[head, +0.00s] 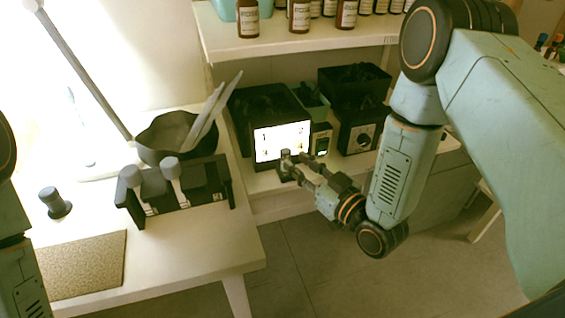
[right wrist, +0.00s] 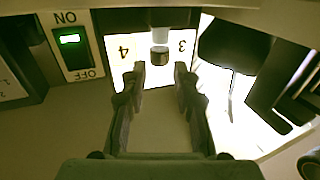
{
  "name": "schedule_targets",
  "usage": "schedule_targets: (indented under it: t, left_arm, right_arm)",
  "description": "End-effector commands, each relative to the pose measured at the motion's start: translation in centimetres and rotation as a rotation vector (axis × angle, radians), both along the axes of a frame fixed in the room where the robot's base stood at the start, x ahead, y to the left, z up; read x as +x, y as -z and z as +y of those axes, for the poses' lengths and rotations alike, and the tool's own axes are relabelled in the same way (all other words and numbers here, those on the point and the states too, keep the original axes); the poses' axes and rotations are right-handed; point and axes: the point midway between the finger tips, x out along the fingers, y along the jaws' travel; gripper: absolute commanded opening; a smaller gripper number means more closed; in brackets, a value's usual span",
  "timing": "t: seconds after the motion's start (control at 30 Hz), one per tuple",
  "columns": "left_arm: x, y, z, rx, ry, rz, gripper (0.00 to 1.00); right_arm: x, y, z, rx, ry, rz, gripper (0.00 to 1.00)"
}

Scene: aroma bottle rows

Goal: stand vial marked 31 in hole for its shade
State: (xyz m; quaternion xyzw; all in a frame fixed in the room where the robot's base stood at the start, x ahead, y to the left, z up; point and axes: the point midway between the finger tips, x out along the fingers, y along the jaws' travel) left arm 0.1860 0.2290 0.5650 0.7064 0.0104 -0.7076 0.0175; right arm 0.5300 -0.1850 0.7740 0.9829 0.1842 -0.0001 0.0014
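My right gripper (head: 296,168) is at the front of the lit panel (head: 282,140) on the far counter. In the right wrist view its two fingers (right wrist: 161,78) are apart, with a small gap to either side of a small dark-ended vial (right wrist: 160,55). That vial's grey cap (head: 286,155) shows at the fingertips in the head view; its number cannot be read. Two grey-topped vials (head: 171,168) (head: 130,176) stand in the black rack (head: 218,188) on the left table. My left gripper is out of view.
The panel shows numerals 3 and 4 (right wrist: 124,52) in the right wrist view. A switch with a green light (right wrist: 70,40) is beside it. Bottles (head: 248,18) line the shelf.

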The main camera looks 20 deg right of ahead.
Motion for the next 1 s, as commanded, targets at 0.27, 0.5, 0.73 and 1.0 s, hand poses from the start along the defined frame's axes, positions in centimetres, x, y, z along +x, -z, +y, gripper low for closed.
schedule_targets:
  t: [0.27, 0.5, 0.73, 1.0]
  left_arm:
    - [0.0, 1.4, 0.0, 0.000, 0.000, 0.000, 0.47]
    - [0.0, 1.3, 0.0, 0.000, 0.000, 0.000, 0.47]
    - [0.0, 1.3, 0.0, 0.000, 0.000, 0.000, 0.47]
    - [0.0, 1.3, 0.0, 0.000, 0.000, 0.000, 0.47]
  right_arm:
    - [3.6, 0.3, 1.6, -0.002, -0.005, -0.001, 0.30]
    - [4.1, 0.2, 1.9, 0.000, -0.003, 0.002, 0.30]
    - [4.1, 0.2, 1.8, 0.000, -0.003, 0.002, 0.14]
    - [4.1, 0.2, 1.8, 0.001, -0.003, 0.001, 0.00]
